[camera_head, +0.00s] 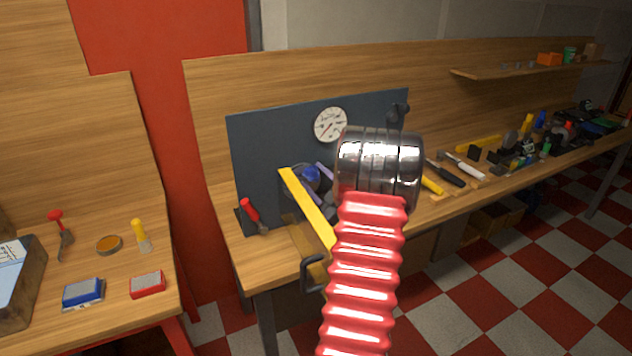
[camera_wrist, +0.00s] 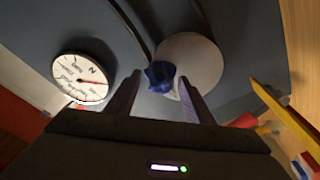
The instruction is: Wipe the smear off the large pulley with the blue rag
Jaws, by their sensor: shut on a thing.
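The blue rag (camera_wrist: 160,77) is a small crumpled bundle between the fingertips of my gripper (camera_wrist: 159,88). My gripper is shut on it. The large pulley (camera_wrist: 198,56) is a pale grey disc in the wrist view. The rag overlaps its left lower part; I cannot tell whether they touch. I see no clear smear on the part of the disc that shows; the rag and a finger hide some of it. In the head view the rag (camera_head: 310,174) shows in front of the dark panel, and my arm hides much of that area.
The dark panel (camera_head: 265,130) carries a round white gauge (camera_head: 330,124), left of the pulley in the wrist view. A yellow bar (camera_head: 308,210) slants close by. Several tools crowd the bench to the right.

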